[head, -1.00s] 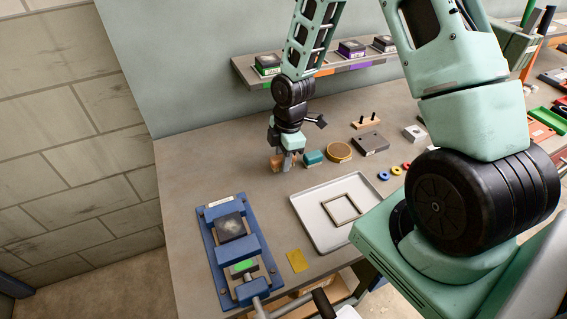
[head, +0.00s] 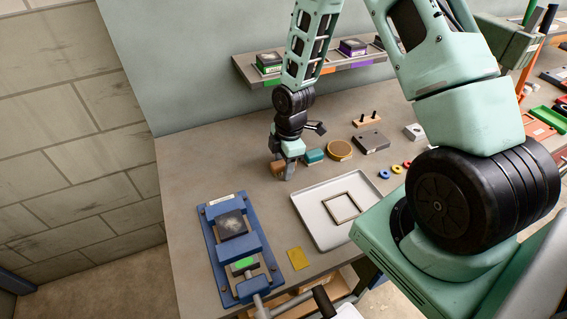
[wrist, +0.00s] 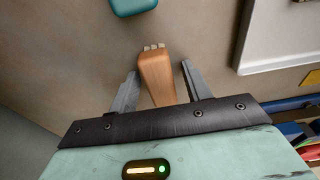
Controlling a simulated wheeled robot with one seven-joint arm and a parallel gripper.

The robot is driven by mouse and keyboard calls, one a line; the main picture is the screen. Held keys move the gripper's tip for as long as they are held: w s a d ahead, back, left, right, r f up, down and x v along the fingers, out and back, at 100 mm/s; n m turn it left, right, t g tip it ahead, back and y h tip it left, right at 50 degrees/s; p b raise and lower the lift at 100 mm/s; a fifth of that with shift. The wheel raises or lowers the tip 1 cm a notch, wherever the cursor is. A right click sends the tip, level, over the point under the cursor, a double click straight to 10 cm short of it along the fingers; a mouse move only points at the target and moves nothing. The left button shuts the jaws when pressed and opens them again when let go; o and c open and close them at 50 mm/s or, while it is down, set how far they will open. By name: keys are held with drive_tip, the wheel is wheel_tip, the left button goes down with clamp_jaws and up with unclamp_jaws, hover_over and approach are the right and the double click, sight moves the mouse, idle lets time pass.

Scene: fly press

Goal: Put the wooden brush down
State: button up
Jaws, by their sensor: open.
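The wooden brush (wrist: 157,75) lies between the two fingers of my gripper (wrist: 158,85) in the wrist view, its pale bristle end pointing away from the palm. A gap shows beside each finger, so my gripper is open around the brush. In the head view the brush (head: 277,168) is a small brown block by my gripper (head: 288,174), low at the bench top. My gripper partly hides it, and I cannot tell exactly how it meets the bench.
A teal block (head: 314,156) lies close by on the right, near a round brown tin (head: 339,150). A pale tray (head: 312,212) with a square frame (head: 342,208) lies in front. The blue press (head: 232,250) stands front left. Bare bench (head: 200,165) lies to the left.

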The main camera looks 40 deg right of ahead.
wheel_tip(320, 180, up, 12)
drive_tip(key=d+b, duration=0.1)
drive_tip(key=s+a+r+m, duration=0.2)
drive_tip(key=s+a+r, duration=0.15)
drive_tip(key=a, duration=0.35)
drive_tip(key=s+a+r+m, duration=0.2)
drive_tip(key=s+a+r, duration=0.1)
drive_tip(key=s+a, duration=0.25)
drive_tip(key=s+a+r+m, duration=0.2)
drive_tip(key=s+a, duration=0.1)
drive_tip(key=s, duration=0.3)
drive_tip(key=s+a+r+m, duration=0.2)
drive_tip(key=s+a, duration=0.2)
drive_tip(key=s, duration=0.3)
drive_tip(key=shift+h, duration=0.4)
drive_tip(key=shift+a, duration=0.1)
